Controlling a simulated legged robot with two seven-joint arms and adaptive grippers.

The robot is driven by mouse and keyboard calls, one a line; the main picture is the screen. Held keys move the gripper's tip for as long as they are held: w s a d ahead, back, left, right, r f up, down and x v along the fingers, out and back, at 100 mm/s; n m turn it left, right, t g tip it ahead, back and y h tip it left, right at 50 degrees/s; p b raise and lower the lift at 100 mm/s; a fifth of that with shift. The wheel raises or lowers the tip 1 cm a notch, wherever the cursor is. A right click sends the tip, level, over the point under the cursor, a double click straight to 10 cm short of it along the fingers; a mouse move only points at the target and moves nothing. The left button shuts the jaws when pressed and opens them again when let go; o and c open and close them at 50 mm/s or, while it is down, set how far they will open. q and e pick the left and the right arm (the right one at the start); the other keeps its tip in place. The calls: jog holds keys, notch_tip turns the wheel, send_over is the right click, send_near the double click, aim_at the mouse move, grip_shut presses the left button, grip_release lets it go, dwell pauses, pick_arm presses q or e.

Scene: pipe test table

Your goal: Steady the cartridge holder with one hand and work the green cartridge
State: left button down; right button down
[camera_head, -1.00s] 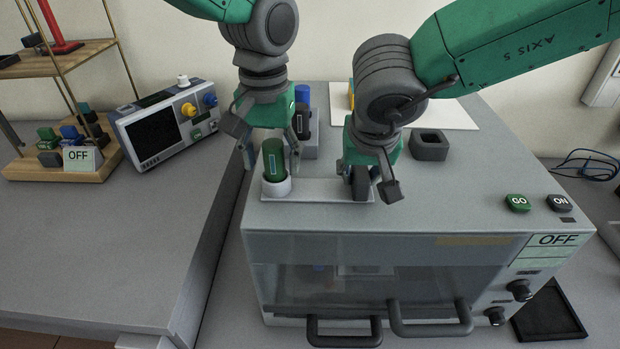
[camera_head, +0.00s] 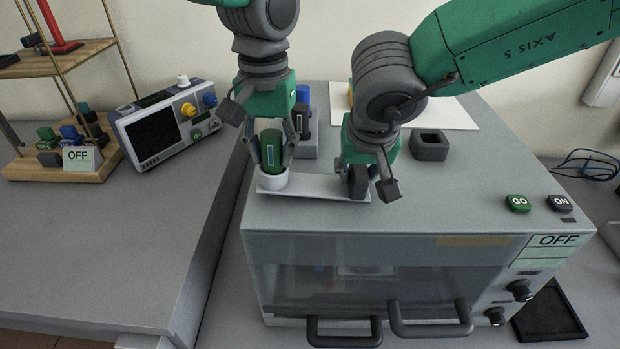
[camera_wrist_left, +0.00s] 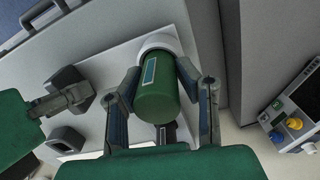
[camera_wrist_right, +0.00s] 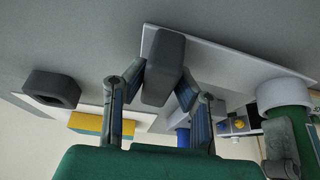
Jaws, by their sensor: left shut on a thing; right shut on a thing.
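The green cartridge (camera_head: 272,150) stands in the white ring (camera_head: 273,181) at the left end of the holder's pale plate (camera_head: 315,186). My left gripper (camera_head: 271,163) is shut on the cartridge, one finger on each side. The left wrist view shows the cartridge (camera_wrist_left: 160,100) between the fingers, its lower end at the white ring (camera_wrist_left: 160,43). My right gripper (camera_head: 361,176) is shut on the dark grey block (camera_wrist_right: 163,75) at the plate's other end. Its fingers partly hide the block in the head view. How deep the cartridge sits is hidden.
The holder is on a grey machine top (camera_head: 450,185) with a GO button (camera_head: 517,203) and ON button (camera_head: 560,203). A dark hollow block (camera_head: 429,146) stands right of my right gripper. Blue and black cartridges (camera_head: 302,120) stand close behind my left gripper. An instrument (camera_head: 168,122) is at left.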

aim_at(266, 131)
pick_arm(q)
jog(key=shift+w+a+r, duration=0.15)
jog(key=shift+a+r, duration=0.05)
jog(key=shift+r, duration=0.6)
jog(key=shift+w+a+r, duration=0.1)
jog(key=shift+a+r, duration=0.05)
jog(key=shift+r, duration=2.4)
jog(key=c, duration=1.2)
grip_release()
jog(key=shift+o, duration=0.8)
jog(key=shift+s+d+f, duration=0.1)
jog(key=shift+d+f, duration=0.05)
notch_tip(266, 131, up, 12)
